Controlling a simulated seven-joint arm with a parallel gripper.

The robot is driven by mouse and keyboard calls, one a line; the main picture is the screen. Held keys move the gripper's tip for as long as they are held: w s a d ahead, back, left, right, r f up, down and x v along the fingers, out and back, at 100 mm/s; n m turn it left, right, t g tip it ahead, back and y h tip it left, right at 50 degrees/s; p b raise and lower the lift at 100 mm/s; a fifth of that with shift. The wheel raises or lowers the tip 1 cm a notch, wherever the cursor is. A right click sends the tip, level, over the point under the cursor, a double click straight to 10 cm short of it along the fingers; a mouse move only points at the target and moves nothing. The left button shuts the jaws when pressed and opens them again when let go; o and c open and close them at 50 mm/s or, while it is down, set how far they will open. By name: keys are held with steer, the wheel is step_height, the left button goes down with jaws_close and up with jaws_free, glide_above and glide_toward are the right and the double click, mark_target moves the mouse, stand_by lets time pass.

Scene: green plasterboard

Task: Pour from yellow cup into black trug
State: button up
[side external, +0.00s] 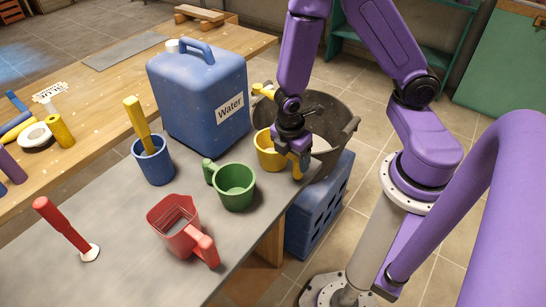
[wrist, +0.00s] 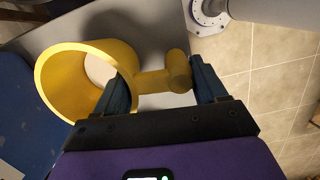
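The yellow cup (side external: 266,152) stands upright at the right edge of the grey table top, beside the black trug. In the wrist view the yellow cup (wrist: 52,78) shows its open mouth, with a pale area inside whose nature I cannot tell. My gripper (side external: 297,172) is low at the cup's handle side. In the wrist view my gripper's fingers (wrist: 161,88) are apart, with the cup's handle (wrist: 178,72) between them and a gap to the left finger. The black trug (side external: 328,108) is behind my gripper, partly hidden by it.
A green cup (side external: 236,190) stands close to the yellow cup. A red jug (side external: 175,228), a blue cup (side external: 153,163) and a large blue water container (side external: 195,105) are also on the table. The trug rests on a blue crate (side external: 318,215).

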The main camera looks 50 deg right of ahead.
steer(key=c, duration=0.3)
steer(key=shift+r, duration=0.1)
steer(key=shift+c, duration=0.2)
steer(key=shift+r, duration=4.9)
steer(key=o, duration=0.5)
steer(key=c, duration=0.3)
steer(key=shift+r, duration=0.1)
